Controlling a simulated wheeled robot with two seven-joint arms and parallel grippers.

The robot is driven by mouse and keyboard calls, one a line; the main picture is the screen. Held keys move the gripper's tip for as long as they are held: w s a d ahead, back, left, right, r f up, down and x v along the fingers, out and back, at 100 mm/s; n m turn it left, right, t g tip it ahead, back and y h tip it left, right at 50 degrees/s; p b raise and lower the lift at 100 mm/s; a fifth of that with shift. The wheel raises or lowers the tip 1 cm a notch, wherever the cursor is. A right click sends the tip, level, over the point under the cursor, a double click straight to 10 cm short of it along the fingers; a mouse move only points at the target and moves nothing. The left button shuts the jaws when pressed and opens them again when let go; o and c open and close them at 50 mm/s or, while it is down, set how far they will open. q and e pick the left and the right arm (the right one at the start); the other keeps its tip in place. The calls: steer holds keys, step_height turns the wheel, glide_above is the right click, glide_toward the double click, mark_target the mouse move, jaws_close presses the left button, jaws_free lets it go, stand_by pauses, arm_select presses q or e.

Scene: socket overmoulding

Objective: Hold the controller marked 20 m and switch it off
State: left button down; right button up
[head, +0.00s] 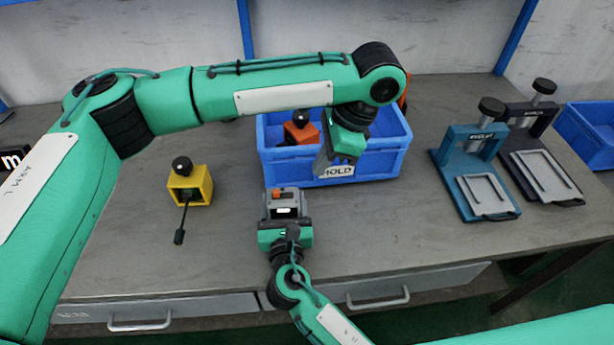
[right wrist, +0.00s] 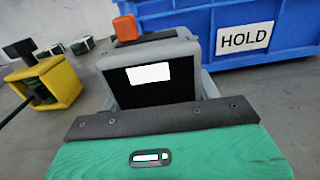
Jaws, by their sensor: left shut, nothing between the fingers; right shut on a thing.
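A grey controller (head: 286,206) with an orange switch (head: 278,193) on top is upright near the front of the bench. My right gripper (head: 285,222) is shut on it from the front side. In the right wrist view the grey controller (right wrist: 155,75) shows a dark face with a blank-looking white label; no marking is readable. Its orange switch (right wrist: 125,27) stands up at the left of its top. My left gripper (head: 322,163) is shut and empty, higher than the controller and to its right, in front of the blue crate (head: 382,165) marked HOLD.
An orange unit (head: 301,131) with a black knob is in the blue crate. A yellow block (head: 190,185) with a black knob and lever stands at left. A teal press (head: 475,170) and a black press (head: 540,150) stand at right, near another blue crate (head: 590,130).

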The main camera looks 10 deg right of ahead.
arm_select(q)
steer(key=shift+v, duration=1.7)
arm_select(e)
steer(key=o, duration=1)
steer(key=shift+o, duration=0.2)
steer(key=shift+s, duration=0.1)
